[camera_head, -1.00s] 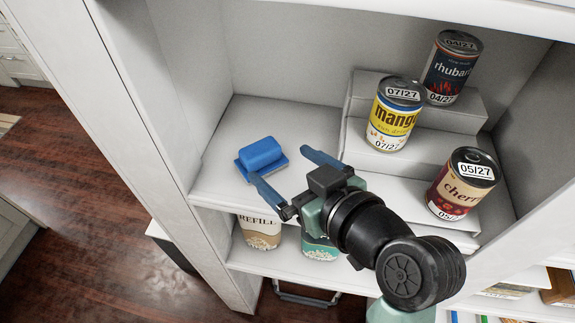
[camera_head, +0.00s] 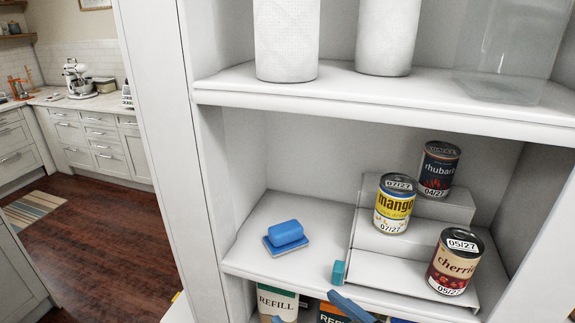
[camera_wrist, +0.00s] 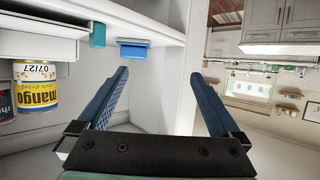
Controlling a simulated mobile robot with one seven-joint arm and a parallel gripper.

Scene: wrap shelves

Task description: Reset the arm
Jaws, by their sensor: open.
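My gripper (camera_wrist: 160,76) is open and empty in the wrist view, its two blue fingers well apart. In the head view only parts of the blue fingers (camera_head: 350,306) show at the bottom edge, in front of and below the shelf's front edge; the rest of my arm is out of that view. A blue block on a flat blue base (camera_head: 286,234) sits on the shelf, left of the stepped riser. It also shows in the wrist view (camera_wrist: 133,51). A small teal block (camera_head: 338,272) stands at the shelf's front edge.
Mango (camera_head: 394,208), rhubarb (camera_head: 438,172) and cherry (camera_head: 454,264) cans stand on the white riser (camera_head: 372,262). Above are two white rolls (camera_head: 286,40) and a clear container (camera_head: 503,50). A refill package (camera_head: 277,302) stands below. Open floor (camera_head: 105,235) lies left.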

